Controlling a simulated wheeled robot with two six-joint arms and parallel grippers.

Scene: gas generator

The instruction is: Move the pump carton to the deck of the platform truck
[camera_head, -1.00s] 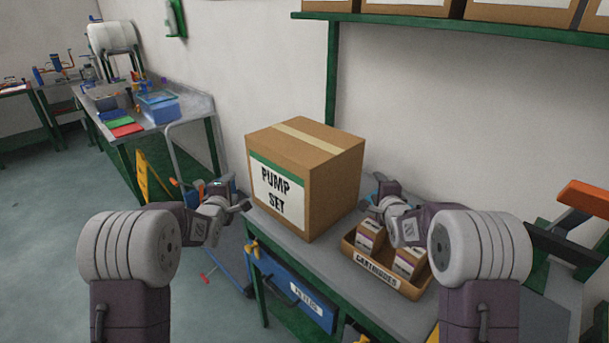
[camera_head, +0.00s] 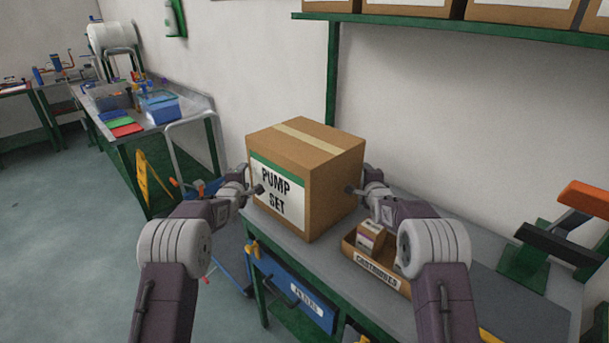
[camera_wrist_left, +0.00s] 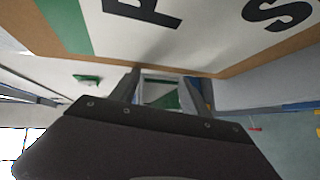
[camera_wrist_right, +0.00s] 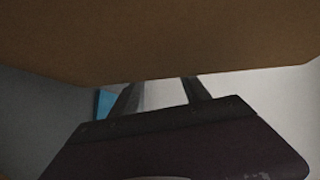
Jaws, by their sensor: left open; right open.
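The pump carton (camera_head: 325,185) is a brown box with a white and green "PUMP SET" label, standing upright on the grey workbench (camera_head: 455,315). My left gripper (camera_head: 252,191) is open at the carton's left, labelled side. In the left wrist view its fingers (camera_wrist_left: 165,85) show just below the label's edge. My right gripper (camera_head: 352,189) is open at the carton's right side. In the right wrist view the carton's plain brown face (camera_wrist_right: 160,40) fills the top, close to the fingers (camera_wrist_right: 160,92). I cannot tell whether either gripper touches the carton.
A cartridges tray (camera_head: 375,268) with small boxes sits on the bench under my right arm. A blue drawer (camera_head: 290,290) is below the bench front. A green shelf (camera_head: 470,30) with cartons is above. A tubular handle (camera_head: 190,125) stands left, beyond the carton.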

